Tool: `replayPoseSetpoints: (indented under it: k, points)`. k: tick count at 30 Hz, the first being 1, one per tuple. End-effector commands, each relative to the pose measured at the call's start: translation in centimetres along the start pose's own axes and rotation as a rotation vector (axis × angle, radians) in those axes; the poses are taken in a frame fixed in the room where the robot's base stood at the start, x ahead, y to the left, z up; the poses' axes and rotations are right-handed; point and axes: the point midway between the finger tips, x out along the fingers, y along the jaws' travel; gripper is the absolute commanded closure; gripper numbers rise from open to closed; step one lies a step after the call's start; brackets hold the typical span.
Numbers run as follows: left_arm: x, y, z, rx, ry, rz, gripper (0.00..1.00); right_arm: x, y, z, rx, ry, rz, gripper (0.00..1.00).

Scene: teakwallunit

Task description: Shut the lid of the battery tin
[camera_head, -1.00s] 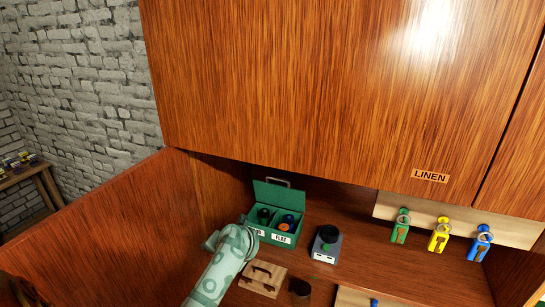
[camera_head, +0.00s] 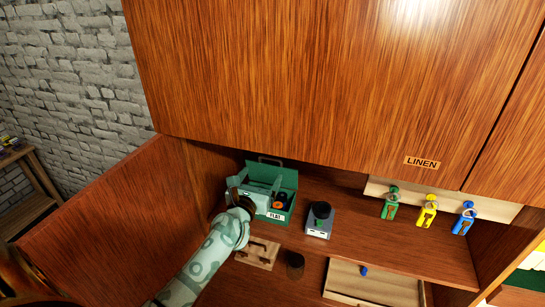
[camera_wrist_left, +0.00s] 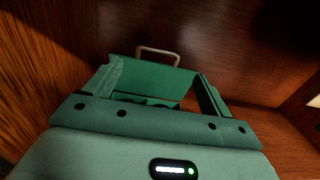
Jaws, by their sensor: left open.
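The green battery tin (camera_head: 289,211) stands at the back of the teak shelf with its lid (camera_head: 285,174) raised at the rear. A handle (camera_head: 270,160) shows at the lid's upper edge. An orange-topped battery (camera_head: 281,203) shows in the right compartment; my gripper hides much of the left one. My left gripper (camera_head: 263,189) is open and empty, over the tin's left part, in front of the lid. In the left wrist view the lid (camera_wrist_left: 150,76) shows between the spread fingers. I cannot tell whether they touch it. My right gripper is not in view.
A grey device with a black knob (camera_head: 320,221) stands right of the tin. A wooden block with handles (camera_head: 257,252) and a dark cup (camera_head: 295,265) are in front. Green, yellow and blue tagged keys (camera_head: 428,211) hang right. The large cabinet door (camera_head: 300,80) overhangs the shelf.

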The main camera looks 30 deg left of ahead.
Motion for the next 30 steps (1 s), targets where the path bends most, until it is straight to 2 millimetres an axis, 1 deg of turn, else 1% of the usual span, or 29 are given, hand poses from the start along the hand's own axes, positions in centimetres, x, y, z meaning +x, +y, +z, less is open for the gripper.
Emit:
replayPoseSetpoints:
  k: [1, 6, 9, 12, 15, 18, 26, 27, 29, 30]
  points:
    - [1.5, 0.0, 0.0, 0.001, -0.003, 0.001, 0.17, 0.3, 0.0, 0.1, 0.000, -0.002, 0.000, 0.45]
    - [5.8, 0.0, -0.1, 0.000, -0.001, 0.002, 0.17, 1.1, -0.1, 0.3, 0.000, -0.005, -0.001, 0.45]
    - [8.0, 0.0, -0.2, 0.002, 0.000, 0.002, 0.17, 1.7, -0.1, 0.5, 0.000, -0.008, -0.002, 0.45]
    - [9.6, 0.0, -0.2, 0.000, 0.001, 0.002, 0.17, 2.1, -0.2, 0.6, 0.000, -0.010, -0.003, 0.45]
    - [10.7, 0.0, -0.2, 0.002, 0.001, 0.001, 0.17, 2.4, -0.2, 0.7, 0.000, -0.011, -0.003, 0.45]
    - [11.2, 0.0, -0.1, 0.002, 0.001, 0.001, 0.17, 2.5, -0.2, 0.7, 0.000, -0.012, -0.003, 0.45]
    - [11.3, 0.0, 0.0, 0.002, 0.001, 0.001, 0.17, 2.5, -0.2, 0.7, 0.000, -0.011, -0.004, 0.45]
    - [11.3, 0.0, 0.0, 0.002, 0.001, 0.001, 0.22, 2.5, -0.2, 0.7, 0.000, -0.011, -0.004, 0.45]
    - [11.3, 0.0, 0.0, 0.002, 0.001, 0.001, 0.39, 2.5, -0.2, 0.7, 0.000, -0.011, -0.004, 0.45]
    - [11.3, 0.0, 0.0, 0.002, 0.001, 0.001, 0.50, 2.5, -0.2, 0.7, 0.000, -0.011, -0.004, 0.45]
